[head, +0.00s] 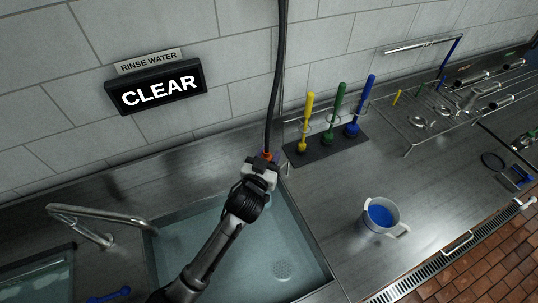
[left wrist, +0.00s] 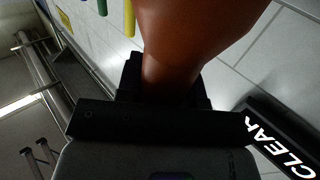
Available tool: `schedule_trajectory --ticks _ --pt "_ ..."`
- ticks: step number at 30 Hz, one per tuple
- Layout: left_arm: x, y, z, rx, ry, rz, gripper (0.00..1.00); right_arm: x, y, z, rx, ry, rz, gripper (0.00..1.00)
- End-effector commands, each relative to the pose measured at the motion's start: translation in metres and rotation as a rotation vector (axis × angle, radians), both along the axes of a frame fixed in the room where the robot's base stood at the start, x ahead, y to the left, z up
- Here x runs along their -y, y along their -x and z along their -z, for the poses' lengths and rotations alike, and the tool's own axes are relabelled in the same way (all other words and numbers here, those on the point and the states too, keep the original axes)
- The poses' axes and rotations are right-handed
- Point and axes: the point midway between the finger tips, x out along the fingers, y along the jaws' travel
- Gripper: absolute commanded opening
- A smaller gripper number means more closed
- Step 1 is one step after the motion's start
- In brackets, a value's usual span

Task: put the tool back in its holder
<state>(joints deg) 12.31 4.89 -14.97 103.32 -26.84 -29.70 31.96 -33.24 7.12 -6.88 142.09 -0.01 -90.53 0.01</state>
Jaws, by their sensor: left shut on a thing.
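My left gripper (head: 262,164) is over the back edge of the sink, shut on an orange-red tool (head: 267,156). A black hose (head: 273,95) runs from the tool up out of the top of the head view. In the left wrist view the tool (left wrist: 185,40) looks large and smooth, narrowing down between my dark fingers (left wrist: 165,85). Its lower part is hidden by the gripper. A small metal piece (head: 284,163) stands just right of the gripper; I cannot tell if it is the holder. My right gripper is not in view.
The sink (head: 318,255) holds clear-looking water; a steel faucet (head: 95,222) is at left. Yellow, green and blue brushes (head: 337,115) stand on a dark mat to the right. A white jug (head: 380,218) with blue contents sits on the counter. A wall sign (head: 157,87) reads CLEAR.

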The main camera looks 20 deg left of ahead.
Motion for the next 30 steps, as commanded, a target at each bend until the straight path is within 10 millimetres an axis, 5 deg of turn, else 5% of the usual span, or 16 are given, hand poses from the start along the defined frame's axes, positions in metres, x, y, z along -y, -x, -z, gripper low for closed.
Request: schedule_trajectory --ticks 20,21,30 --pt "0.0 0.0 0.01 0.001 0.001 0.0 0.11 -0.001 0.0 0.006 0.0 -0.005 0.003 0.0" --pt "0.0 0.0 0.01 0.002 0.0 0.0 0.37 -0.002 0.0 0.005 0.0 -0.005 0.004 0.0" --pt "0.0 0.0 0.01 0.0 0.0 0.0 0.64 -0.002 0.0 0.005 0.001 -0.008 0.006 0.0"
